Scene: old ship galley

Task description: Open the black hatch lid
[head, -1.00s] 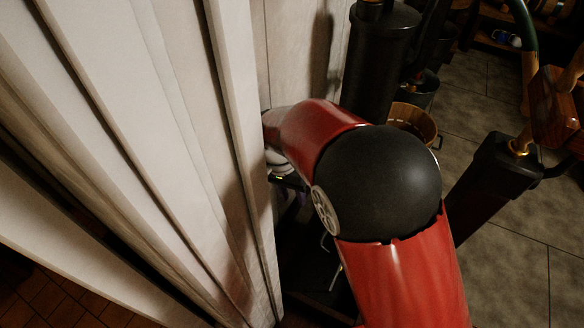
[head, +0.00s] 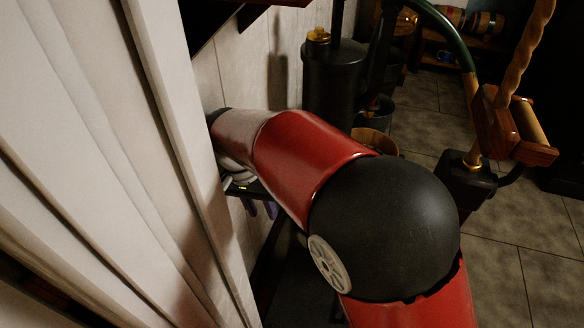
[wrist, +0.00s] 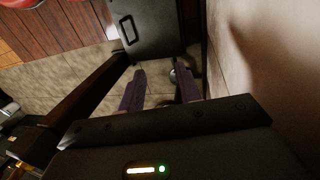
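A black panel with a small metal loop handle shows at the top of the wrist view; it looks like the black hatch lid (wrist: 155,35). It appears flat and closed, but its edges are only partly in view. My gripper (wrist: 160,70) has its two purple fingers apart, with nothing between them. The fingertips point toward the panel's near edge, and the handle lies ahead and to the left. I cannot tell the gap to the panel. In the head view, my gripper (head: 262,208) is partly hidden by my red arm, and the lid cannot be made out.
A pale ribbed panel (head: 90,150) fills the left of the head view, close to my arm. A pale wall (wrist: 265,60) stands at the right in the wrist view. A black cylinder (head: 335,80) and a wooden bucket (head: 375,143) stand beyond.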

